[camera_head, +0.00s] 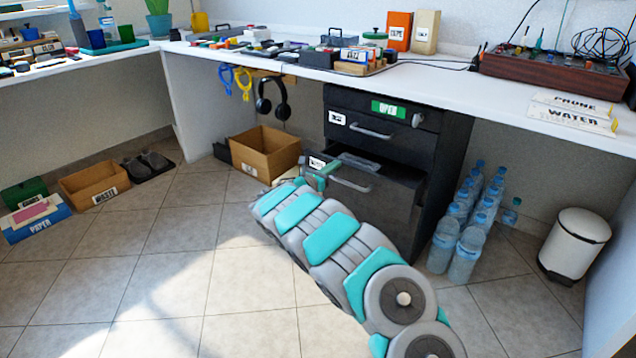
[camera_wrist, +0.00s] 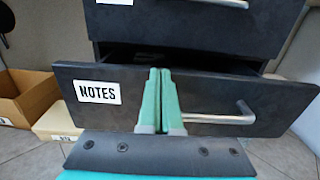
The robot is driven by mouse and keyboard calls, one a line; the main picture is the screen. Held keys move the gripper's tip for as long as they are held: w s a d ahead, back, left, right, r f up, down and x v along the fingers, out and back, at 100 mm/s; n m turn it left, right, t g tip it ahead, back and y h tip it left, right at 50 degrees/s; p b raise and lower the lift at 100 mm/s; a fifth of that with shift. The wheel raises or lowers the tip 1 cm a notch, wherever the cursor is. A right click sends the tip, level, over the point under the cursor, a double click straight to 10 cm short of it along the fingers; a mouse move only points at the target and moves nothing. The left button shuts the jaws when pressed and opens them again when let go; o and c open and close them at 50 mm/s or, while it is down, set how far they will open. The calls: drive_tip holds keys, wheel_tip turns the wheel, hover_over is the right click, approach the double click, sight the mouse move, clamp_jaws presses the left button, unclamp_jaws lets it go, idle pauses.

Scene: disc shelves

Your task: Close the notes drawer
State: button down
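The notes drawer (camera_wrist: 215,92) is a dark drawer with a white "NOTES" label and a silver bar handle (camera_wrist: 240,113). It stands partly pulled out, with a dark gap above its front in the wrist view. In the head view the drawer (camera_head: 385,190) juts from the black cabinet (camera_head: 447,165), below a closed upper drawer. My gripper (camera_wrist: 160,80) has its two green fingers together in front of the drawer, between label and handle. I cannot tell whether they touch the front. In the head view my gripper (camera_head: 318,177) is by the drawer's left part.
A cardboard box (camera_head: 262,155) stands left of the cabinet. Several water bottles (camera_head: 465,225) and a white bin (camera_head: 575,245) stand to the right. A white desk (camera_head: 440,80) runs above. The tiled floor at front left is clear.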

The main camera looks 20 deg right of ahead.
drive_tip(key=b+x, duration=0.1)
drive_tip(key=x, duration=0.6)
drive_tip(key=shift+a, duration=0.1)
